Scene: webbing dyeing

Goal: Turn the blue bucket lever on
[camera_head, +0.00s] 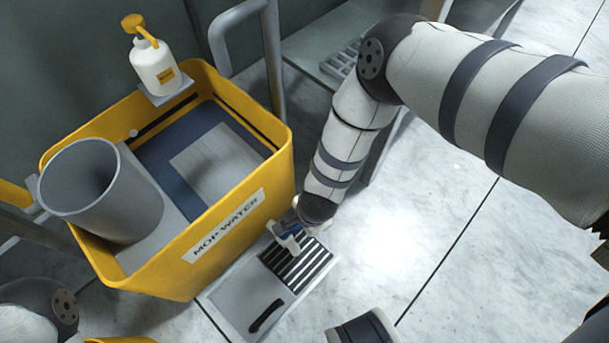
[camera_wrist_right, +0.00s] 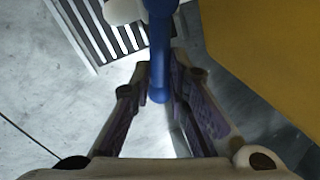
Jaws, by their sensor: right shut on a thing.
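The yellow bucket (camera_head: 230,220) labelled "MOP WATER" stands at the left of the head view. Its wall also fills the right of the right wrist view (camera_wrist_right: 260,60). The blue lever (camera_wrist_right: 161,45) is a short rod beside a white fitting (camera_wrist_right: 124,10), low on the bucket's near right side. In the head view, my right gripper (camera_head: 292,226) reaches down to the lever and partly hides it. In the right wrist view, my right gripper (camera_wrist_right: 159,84) has its fingers on both sides of the lever's end and is shut on it. My left gripper is out of view.
A grey platform with a black-slotted grate (camera_head: 298,262) lies on the floor below the lever. A grey cylinder (camera_head: 122,200) stands inside the bucket; a white pump bottle (camera_head: 155,68) sits on its back ledge.

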